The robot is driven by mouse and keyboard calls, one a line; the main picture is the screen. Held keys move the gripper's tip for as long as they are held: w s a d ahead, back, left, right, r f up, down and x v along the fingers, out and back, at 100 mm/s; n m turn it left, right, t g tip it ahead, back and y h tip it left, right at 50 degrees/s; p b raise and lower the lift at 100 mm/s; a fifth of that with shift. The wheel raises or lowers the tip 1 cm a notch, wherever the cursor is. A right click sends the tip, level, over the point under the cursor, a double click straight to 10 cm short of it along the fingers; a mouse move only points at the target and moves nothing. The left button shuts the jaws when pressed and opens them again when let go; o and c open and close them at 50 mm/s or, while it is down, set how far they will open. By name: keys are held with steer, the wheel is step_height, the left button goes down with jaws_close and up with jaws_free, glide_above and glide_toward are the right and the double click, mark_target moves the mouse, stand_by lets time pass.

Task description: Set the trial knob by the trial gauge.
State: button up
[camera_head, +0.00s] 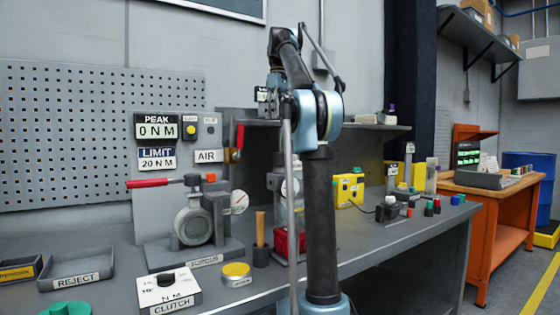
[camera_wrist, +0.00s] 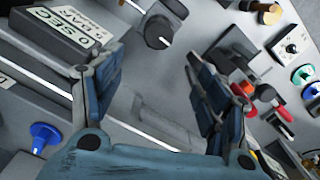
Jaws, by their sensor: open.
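My gripper (camera_wrist: 156,68) is open and empty in the wrist view, its two fingers spread apart. A black round knob (camera_wrist: 158,32) on a grey fitting lies just beyond the fingertips, apart from them. A dark box with a white label (camera_wrist: 75,24) is left of it; the lettering is upside down and only partly legible. I cannot tell whether this knob is the trial knob. In the head view, a white dial gauge (camera_head: 240,202) sits beside the grey valve (camera_head: 194,222), and another gauge (camera_head: 290,188) is partly hidden behind my arm. No trial label is legible.
The head view shows a red-handled lever (camera_head: 148,183), a CLUTCH box (camera_head: 168,293), a REJECT tray (camera_head: 78,274) and a yellow box (camera_head: 347,190) on the grey bench. A shelf (camera_head: 372,124) runs behind my arm. The wrist view shows a blue knob (camera_wrist: 45,136) at lower left.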

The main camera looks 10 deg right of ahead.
mark_target(279, 157)
steer(key=f, duration=1.7)
steer(key=shift+d+f, duration=0.2)
steer(key=shift+d, duration=0.1)
steer(key=shift+c, duration=0.6)
steer(key=shift+w, duration=0.1)
steer(key=c, duration=1)
